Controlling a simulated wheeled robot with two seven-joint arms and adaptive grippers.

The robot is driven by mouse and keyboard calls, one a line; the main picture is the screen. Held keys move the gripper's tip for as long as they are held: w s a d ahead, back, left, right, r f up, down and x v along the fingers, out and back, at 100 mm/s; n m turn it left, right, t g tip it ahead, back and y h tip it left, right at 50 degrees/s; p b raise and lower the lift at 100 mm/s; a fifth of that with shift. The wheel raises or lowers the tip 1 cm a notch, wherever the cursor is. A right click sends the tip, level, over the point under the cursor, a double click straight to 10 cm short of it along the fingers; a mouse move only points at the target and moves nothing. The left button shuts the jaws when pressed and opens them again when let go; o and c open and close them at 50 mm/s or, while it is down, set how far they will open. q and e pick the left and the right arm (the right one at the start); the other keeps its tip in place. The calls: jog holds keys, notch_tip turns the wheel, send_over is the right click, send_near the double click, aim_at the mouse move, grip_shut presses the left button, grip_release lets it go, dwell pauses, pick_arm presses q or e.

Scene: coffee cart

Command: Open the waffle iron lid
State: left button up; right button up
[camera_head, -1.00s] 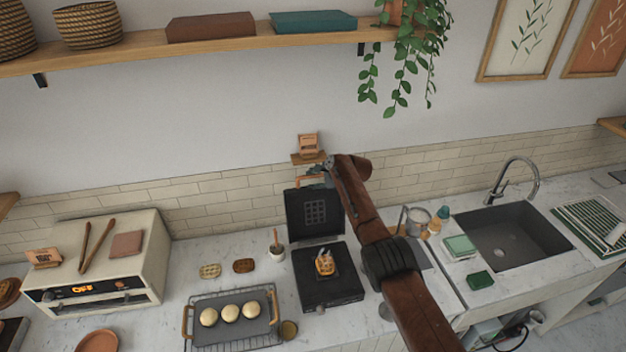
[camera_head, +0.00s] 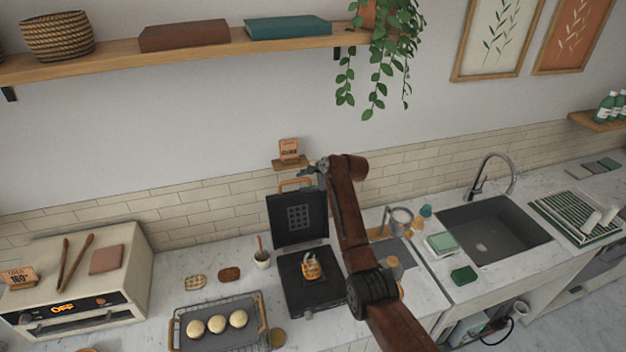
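The black waffle iron stands open on the counter. Its lid (camera_head: 299,217) is raised nearly upright, with a copper-coloured handle (camera_head: 294,183) along the top edge. My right gripper (camera_head: 309,173) is at the upper right end of the handle, near the wall. Its fingers are small and partly hidden by my arm, so I cannot tell whether they touch the handle or are open. My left gripper is not in view.
A small wall ledge with a card (camera_head: 289,150) is just behind the lid. A wire rack with a dark tray (camera_head: 254,304) and round dough pieces is left of the iron. A toaster oven (camera_head: 80,300) stands further left. Cups and the sink (camera_head: 495,231) are at right.

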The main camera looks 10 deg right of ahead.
jog(key=shift+v, duration=2.65)
